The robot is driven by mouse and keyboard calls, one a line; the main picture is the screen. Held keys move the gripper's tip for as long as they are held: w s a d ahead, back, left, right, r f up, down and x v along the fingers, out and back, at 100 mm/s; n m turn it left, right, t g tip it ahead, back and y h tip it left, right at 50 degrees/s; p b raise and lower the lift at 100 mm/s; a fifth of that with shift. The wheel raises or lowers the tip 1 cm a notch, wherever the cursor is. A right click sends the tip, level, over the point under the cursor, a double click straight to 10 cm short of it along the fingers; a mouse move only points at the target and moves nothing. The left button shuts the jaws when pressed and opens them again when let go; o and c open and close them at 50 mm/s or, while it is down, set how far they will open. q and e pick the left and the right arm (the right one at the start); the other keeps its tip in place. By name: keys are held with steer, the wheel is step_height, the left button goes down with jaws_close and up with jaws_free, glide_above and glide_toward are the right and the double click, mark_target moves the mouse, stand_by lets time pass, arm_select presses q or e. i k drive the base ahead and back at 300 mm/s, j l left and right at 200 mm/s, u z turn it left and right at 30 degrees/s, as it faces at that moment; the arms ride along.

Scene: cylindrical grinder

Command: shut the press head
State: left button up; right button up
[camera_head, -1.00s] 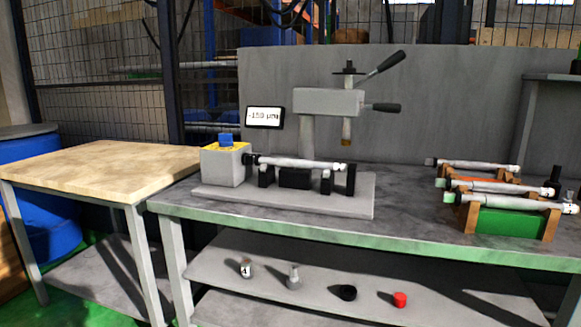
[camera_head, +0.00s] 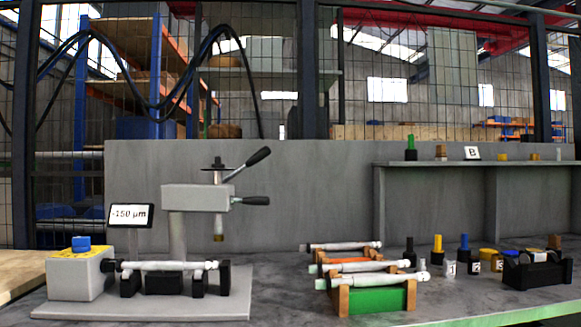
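The press (camera_head: 198,198) stands on the workbench at the left, with a grey box-shaped head on a column. Two black-handled levers, an upper one (camera_head: 246,163) angled up and a lower one (camera_head: 250,201) nearly level, stick out to the right of the head. Neither of my grippers shows in this view.
A rack (camera_head: 380,299) with several shafts stands on the bench to the right of the press. Farther right are small coloured pieces and a black holder (camera_head: 535,270). A raised shelf (camera_head: 470,163) carries small items and a B card. A wooden tabletop (camera_head: 20,272) edges in at left.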

mark_target(202, 198)
steer(key=i+j+z, duration=0.1)
steer(key=j+z, duration=0.25)
steer(key=j, duration=0.15)
steer(key=j+z, duration=0.35)
steer(key=j, duration=0.15)
steer(key=j+z, duration=0.15)
steer(key=j, duration=0.4)
steer(key=k+j+z, duration=0.1)
steer(key=j, duration=1)
steer(key=k+j, duration=0.1)
steer(key=j, duration=0.45)
